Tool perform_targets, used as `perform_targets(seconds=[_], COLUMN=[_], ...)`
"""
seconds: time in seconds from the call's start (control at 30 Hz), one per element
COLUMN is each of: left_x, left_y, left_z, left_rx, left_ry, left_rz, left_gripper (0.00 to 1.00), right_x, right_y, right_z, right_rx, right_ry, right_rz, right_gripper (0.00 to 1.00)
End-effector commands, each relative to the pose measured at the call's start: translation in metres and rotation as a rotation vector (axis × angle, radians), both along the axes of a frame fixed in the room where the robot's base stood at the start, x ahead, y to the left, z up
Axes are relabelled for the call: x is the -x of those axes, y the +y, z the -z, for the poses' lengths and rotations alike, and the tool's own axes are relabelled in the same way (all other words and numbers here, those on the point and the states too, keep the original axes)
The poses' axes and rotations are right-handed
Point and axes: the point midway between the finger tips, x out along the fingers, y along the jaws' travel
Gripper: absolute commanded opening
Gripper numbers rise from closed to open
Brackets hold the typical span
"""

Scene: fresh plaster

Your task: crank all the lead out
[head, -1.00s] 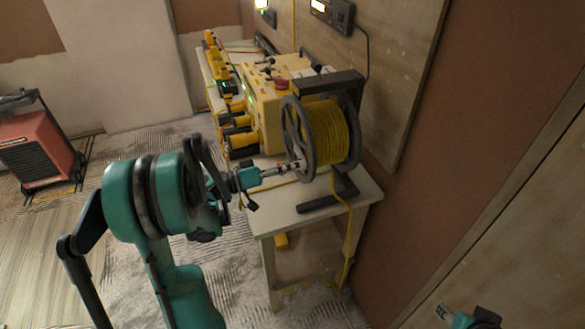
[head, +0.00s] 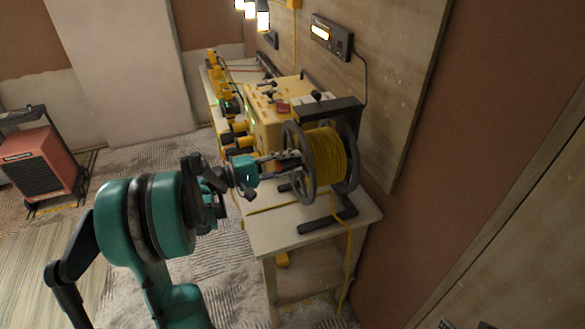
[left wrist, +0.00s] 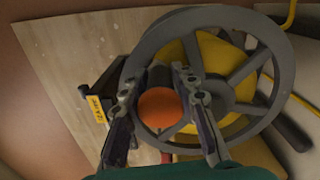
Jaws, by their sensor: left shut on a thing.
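The cable reel, with yellow lead (head: 325,155) wound on its drum between two grey wheel-like flanges (head: 299,160), stands on the near end of the white bench (head: 268,233). A length of lead hangs down over the bench's front edge. My left gripper (head: 284,161) is at the reel's left flange. In the left wrist view its fingers (left wrist: 160,90) sit on both sides of the crank knob (left wrist: 160,107), which has an orange end face, and are shut on it. The spoked flange (left wrist: 262,62) is right behind the knob. My right gripper is not clearly visible.
A yellow machine (head: 266,122) stands behind the reel on the bench, with yellow tools (head: 222,85) further back. A wall-mounted box (head: 332,37) hangs above. An orange heater (head: 38,163) stands on the floor at the far left. The floor left of the bench is open.

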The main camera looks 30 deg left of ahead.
Motion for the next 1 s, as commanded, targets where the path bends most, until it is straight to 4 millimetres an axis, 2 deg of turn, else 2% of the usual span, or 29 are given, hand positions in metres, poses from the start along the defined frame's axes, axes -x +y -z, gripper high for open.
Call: perform_targets(seconds=[0.2,0.5,1.0], left_x=[-0.01,-0.021,-0.029], left_y=[0.012,0.025,0.034], left_z=[-0.012,-0.02,-0.023], left_rx=[0.148,0.306,0.299], left_ry=[0.125,0.26,0.253], left_rz=[0.0,0.0,-0.003], left_gripper=[0.0,0.0,0.0], right_x=[0.0,0.0,0.0], right_y=[0.0,0.0,0.0], right_z=[-0.006,-0.009,-0.01], right_rx=[0.0,0.0,0.0], right_ry=[0.0,0.0,0.0], right_rz=[0.0,0.0,0.0], right_gripper=[0.43,0.43,0.43])
